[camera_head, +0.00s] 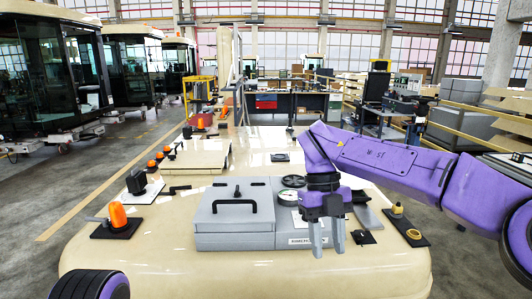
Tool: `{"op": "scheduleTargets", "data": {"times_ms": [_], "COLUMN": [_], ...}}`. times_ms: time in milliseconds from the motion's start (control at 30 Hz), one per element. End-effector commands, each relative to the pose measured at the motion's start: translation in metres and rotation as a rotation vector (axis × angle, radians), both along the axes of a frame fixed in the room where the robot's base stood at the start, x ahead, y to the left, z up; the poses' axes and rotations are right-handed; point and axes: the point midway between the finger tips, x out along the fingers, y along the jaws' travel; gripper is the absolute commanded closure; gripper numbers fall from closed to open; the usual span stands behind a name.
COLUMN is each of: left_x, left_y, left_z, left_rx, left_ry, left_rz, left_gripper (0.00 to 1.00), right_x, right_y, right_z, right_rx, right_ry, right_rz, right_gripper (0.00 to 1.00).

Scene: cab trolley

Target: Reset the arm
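My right arm is purple and reaches in from the right over the cream-coloured surface (150,262). Its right gripper (327,246) points down, with its two grey fingers apart and nothing visible between them. It is in front of the right side of the grey box (235,215), near a labelled grey part (307,240). I cannot tell whether the fingers touch anything. Of my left arm only a rounded purple and black part shows at the lower left edge. My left gripper is out of view.
An orange beacon (118,216) on a black plate stands at the left. A yellow-topped part (397,210) on a black plate lies at the right. The front of the surface is clear. Vehicle cabs (50,75) stand back left.

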Motion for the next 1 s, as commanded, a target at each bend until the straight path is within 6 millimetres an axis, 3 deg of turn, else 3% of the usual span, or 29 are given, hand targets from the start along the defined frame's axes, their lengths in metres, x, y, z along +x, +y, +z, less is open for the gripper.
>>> {"op": "scheduleTargets", "data": {"times_ms": [367,567,667,767,867,900,967,1000], "left_x": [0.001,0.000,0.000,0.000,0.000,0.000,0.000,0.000], "left_y": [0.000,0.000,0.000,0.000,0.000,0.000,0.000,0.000], "left_z": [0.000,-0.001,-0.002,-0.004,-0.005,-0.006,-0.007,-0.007], "left_rx": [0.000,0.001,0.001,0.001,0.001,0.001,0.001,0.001], "left_ry": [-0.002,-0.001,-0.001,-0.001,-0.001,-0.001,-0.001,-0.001], "left_rz": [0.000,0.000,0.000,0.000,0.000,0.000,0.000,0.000], "left_gripper": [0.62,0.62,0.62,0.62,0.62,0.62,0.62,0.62], "right_x": [0.044,0.074,0.085,0.082,0.051,0.031,-0.006,-0.033], "right_y": [-0.047,-0.091,-0.110,-0.120,-0.121,-0.121,-0.122,-0.124], "right_z": [-0.036,-0.086,-0.129,-0.191,-0.268,-0.298,-0.339,-0.363], "right_rx": [-0.306,-0.617,-0.776,-0.872,-0.845,-0.800,-0.708,-0.634], "right_ry": [-0.269,-0.412,-0.460,-0.466,-0.422,-0.392,-0.341,-0.303], "right_rz": [0.137,0.403,0.658,1.016,1.417,1.568,1.763,1.878], "right_gripper": [0.62,0.62,0.62,0.62,0.62,0.62,0.62,0.62]}}
